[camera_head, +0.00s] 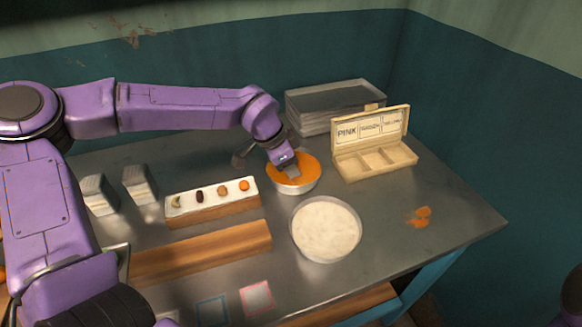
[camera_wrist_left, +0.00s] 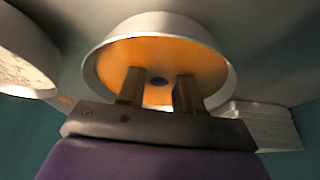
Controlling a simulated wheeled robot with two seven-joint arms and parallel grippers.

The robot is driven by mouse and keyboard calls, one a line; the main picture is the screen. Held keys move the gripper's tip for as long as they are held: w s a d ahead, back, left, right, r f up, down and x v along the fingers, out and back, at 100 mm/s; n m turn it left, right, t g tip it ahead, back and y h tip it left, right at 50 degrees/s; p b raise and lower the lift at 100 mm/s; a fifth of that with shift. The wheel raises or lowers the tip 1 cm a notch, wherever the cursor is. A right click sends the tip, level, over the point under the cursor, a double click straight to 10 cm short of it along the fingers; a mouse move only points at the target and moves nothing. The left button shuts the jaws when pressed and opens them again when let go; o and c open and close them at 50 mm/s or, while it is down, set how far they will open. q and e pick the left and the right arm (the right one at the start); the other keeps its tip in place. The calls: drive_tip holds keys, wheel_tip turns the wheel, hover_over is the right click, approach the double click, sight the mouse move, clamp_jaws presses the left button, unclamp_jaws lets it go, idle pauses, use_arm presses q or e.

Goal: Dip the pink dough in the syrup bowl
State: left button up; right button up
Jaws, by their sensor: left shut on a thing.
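The syrup bowl (camera_head: 297,187) is a pale round bowl full of orange syrup, near the middle of the table. My left gripper (camera_head: 291,171) reaches down over it, with its fingertips at the syrup. In the left wrist view the two fingers (camera_wrist_left: 159,92) point into the bowl (camera_wrist_left: 95,70) and stand apart. A small dark patch shows between them against the orange. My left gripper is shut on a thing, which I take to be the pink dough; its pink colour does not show. My right gripper is out of view.
A bowl of white powder (camera_head: 325,230) stands in front of the syrup bowl. A labelled box (camera_head: 412,160) with open compartments is to its right, and stacked trays (camera_head: 345,95) are behind. A wooden holder (camera_head: 215,212) with small pieces lies left. The table's right part is mostly clear, with orange spots.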

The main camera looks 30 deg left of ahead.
use_arm(q)
drive_tip(key=shift+f+b, duration=0.2)
drive_tip(key=shift+b, duration=0.25)
idle(0.8)
drive_tip(key=shift+r, duration=0.15)
idle(0.9)
drive_tip(key=shift+r+p, duration=2.3)
drive_tip(key=shift+r, duration=1.35)
wheel_tip(320, 180, up, 4)
drive_tip(key=shift+p, duration=1.1)
